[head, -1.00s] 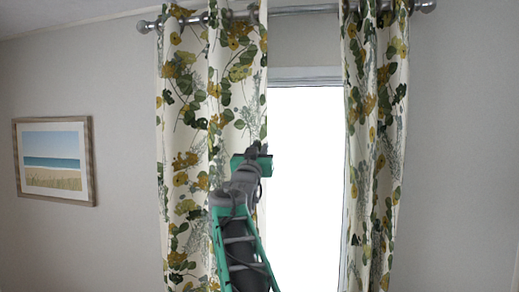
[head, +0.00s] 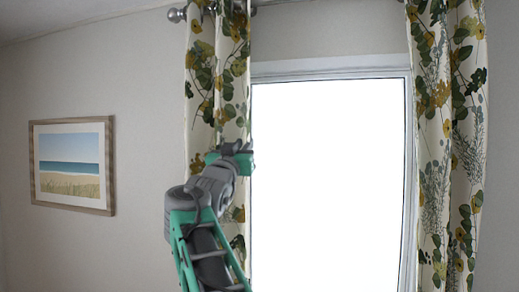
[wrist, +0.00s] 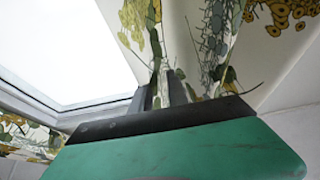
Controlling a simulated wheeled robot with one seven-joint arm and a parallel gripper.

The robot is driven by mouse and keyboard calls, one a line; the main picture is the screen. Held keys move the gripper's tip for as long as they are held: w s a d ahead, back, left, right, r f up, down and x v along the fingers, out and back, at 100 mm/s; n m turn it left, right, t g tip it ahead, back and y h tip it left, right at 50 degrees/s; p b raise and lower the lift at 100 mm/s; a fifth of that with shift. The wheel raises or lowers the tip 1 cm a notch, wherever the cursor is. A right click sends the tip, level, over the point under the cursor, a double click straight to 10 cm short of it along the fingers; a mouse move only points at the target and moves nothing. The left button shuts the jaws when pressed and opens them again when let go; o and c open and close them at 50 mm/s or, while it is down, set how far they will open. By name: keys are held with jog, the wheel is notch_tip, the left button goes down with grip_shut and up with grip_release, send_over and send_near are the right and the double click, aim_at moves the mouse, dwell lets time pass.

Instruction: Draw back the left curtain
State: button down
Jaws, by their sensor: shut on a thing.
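The left curtain (head: 202,95), cream with green and yellow leaves, hangs bunched in a narrow band at the left side of the bright window. My gripper (head: 240,152) is at the curtain's right edge, around mid-height in the head view. In the wrist view my gripper (wrist: 168,92) has its fingers shut on the curtain cloth (wrist: 205,40), which gathers into folds between them. The fingertips are partly hidden by the cloth. My arm covers the lower part of the curtain in the head view.
The window (head: 325,180) is uncovered between the curtains. The right curtain (head: 432,130) hangs at the window's right side. A framed beach picture (head: 72,165) is on the wall to the left. The rod's end knob (head: 175,15) shows at the top left.

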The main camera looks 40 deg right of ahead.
jog(key=shift+w+a, duration=0.55)
jog(key=shift+w, duration=0.15)
jog(key=c, duration=1.3)
grip_release()
jog(key=shift+s, duration=0.1)
jog(key=b+v, duration=0.4)
jog(key=v, duration=0.3)
jog(key=shift+s+a+f, duration=0.2)
jog(key=shift+a, duration=0.05)
jog(key=shift+f, duration=0.1)
